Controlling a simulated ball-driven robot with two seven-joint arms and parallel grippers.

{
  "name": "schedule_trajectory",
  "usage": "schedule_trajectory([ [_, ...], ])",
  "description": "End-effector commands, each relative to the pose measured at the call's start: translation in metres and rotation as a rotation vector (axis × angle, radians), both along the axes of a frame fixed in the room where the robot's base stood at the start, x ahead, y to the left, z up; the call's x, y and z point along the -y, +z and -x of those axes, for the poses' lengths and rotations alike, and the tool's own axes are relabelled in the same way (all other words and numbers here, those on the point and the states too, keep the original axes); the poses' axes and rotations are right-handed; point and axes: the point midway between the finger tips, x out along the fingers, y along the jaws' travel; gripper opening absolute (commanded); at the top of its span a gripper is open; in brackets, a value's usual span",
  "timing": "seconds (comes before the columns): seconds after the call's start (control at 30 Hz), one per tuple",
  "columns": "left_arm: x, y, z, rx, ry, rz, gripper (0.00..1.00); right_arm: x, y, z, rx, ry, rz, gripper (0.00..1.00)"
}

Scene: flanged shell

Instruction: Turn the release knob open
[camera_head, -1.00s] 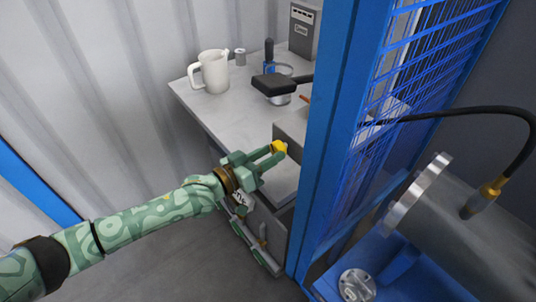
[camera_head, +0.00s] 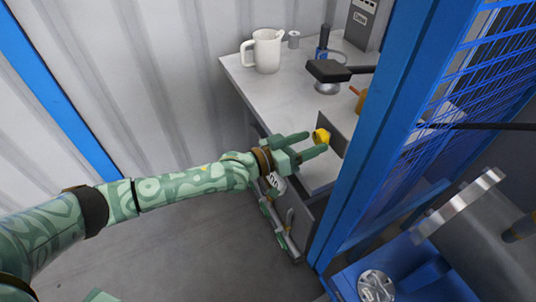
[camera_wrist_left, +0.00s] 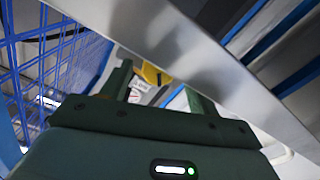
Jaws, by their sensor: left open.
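The yellow knob (camera_head: 321,135) sits by a grey box-like part at the front edge of the workbench, left of the blue post. My left gripper (camera_head: 317,142) is open, with its two green fingers pointing at the knob. The knob shows at the fingertips; I cannot tell whether they touch it. In the left wrist view the yellow knob (camera_wrist_left: 151,74) lies beyond and between the open fingers (camera_wrist_left: 158,77), partly hidden by a slanting grey metal edge. My right gripper is not in view.
A blue post (camera_head: 385,130) with mesh stands close right of my gripper. A flanged grey cylinder (camera_head: 480,235) is at the lower right.

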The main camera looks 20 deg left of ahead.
Motion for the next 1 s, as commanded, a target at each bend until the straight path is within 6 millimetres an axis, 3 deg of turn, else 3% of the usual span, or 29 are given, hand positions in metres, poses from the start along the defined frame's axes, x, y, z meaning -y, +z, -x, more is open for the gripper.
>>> schedule_trajectory([
  [0.6, -0.100, 0.001, 0.100, -0.002, 0.001, -0.002, 0.60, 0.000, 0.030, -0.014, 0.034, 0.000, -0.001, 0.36],
  [1.0, -0.111, 0.000, 0.111, -0.001, 0.000, -0.001, 0.60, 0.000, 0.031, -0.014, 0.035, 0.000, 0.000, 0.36],
])
